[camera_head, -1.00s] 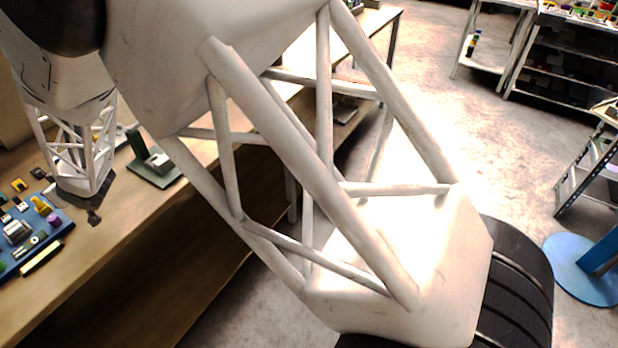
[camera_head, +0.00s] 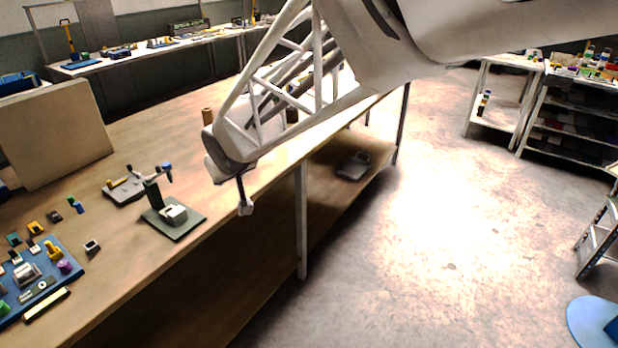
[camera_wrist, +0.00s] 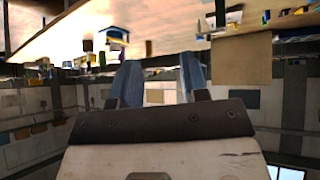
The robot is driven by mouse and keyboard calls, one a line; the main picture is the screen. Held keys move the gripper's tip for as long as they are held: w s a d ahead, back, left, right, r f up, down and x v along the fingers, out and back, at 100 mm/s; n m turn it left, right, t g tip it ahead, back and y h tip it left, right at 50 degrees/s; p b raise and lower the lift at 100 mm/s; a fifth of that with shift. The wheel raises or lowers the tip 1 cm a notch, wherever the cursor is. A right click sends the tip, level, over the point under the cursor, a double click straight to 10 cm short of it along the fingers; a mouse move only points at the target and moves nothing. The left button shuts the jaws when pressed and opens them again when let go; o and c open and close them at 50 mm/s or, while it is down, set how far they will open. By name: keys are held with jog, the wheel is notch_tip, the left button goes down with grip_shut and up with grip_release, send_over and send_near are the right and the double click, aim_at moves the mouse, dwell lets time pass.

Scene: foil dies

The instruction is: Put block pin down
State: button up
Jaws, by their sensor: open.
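My gripper (camera_head: 243,200) hangs past the bench's front edge, to the right of the dark green fixture, pointing down. In the wrist view its two blue-grey fingers (camera_wrist: 162,80) stand apart with nothing visible between them. Which piece is the block pin I cannot tell. A small dark-and-light block (camera_head: 92,248) lies on the wooden bench, just right of the blue tray (camera_head: 75,246). On the tray sit a silver block (camera_head: 27,273), a yellow piece (camera_head: 53,250), a purple cylinder (camera_head: 65,267) and several small parts. My gripper is well away from them.
The dark green fixture (camera_head: 188,228) with a pale block stands on the bench (camera_head: 130,270), with a grey clamp-like device (camera_head: 125,188) behind it. A beige panel (camera_head: 55,135) stands at the left. Bare bench lies between fixture and front edge. Shelves (camera_head: 570,120) stand far right.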

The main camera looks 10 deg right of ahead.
jog(key=s+d+r+m+g+h, duration=0.2)
jog(key=s+d+r+m, duration=0.1)
jog(key=s+d, duration=1.05)
jog(key=s+d+m+g, duration=0.1)
jog(key=s+d, duration=0.4)
jog(key=s, duration=0.3)
jog(key=s+d+f+m+g, duration=0.1)
jog(key=s+d+g, duration=0.1)
jog(key=s+d, duration=0.3)
jog(key=s, duration=0.3)
jog(key=shift+f+h, duration=0.2)
jog(key=shift+h, duration=0.2)
jog(key=shift+o, duration=0.4)
jog(key=shift+w+a, duration=0.1)
jog(key=shift+w, duration=0.05)
